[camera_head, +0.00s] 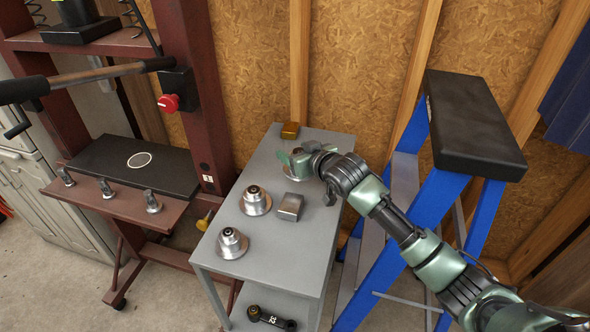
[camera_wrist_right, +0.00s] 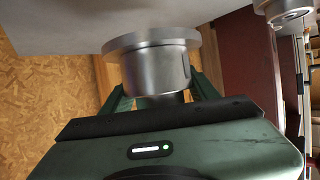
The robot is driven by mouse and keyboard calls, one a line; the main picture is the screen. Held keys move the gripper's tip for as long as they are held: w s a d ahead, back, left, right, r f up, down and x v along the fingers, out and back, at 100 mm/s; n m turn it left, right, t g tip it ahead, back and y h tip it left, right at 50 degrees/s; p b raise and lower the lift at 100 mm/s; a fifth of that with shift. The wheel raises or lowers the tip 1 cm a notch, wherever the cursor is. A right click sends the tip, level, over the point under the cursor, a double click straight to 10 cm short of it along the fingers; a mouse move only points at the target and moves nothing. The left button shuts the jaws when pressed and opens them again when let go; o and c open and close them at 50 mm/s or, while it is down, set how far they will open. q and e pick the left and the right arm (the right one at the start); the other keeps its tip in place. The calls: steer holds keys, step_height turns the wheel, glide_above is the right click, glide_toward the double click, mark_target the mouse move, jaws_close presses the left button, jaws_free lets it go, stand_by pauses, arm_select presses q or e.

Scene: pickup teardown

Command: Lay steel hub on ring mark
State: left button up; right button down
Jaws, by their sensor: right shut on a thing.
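My right gripper (camera_head: 291,161) is at the back part of the grey cart top, shut on a steel hub. In the right wrist view the held hub (camera_wrist_right: 155,68) shows a wide flange and a round body between the green fingers. Its flange is at or close to the cart surface; I cannot tell whether it touches. Two more steel hubs, one in the middle (camera_head: 255,201) and one nearer the front (camera_head: 232,243), stand flange down on the cart. The white ring mark (camera_head: 139,160) is on the black plate (camera_head: 178,174) of the red press, and is bare. My left gripper is not in view.
The grey cart (camera_head: 277,247) also holds a steel block (camera_head: 290,206) and a brass-coloured block (camera_head: 290,131). A red press post (camera_head: 197,90) stands between cart and plate. Several clamps line the plate's front ledge. A blue stepladder (camera_head: 436,215) stands at right.

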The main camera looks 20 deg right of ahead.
steer(key=shift+f, duration=0.95)
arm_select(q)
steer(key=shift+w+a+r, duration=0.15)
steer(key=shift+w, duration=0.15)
arm_select(e)
steer(key=shift+f, duration=2.05)
steer(key=shift+f, duration=0.15)
steer(key=shift+c, duration=2.3)
jaws_free()
steer(key=shift+f, duration=0.2)
steer(key=shift+o, duration=0.2)
steer(key=shift+s, duration=0.1)
steer(key=shift+r, duration=0.1)
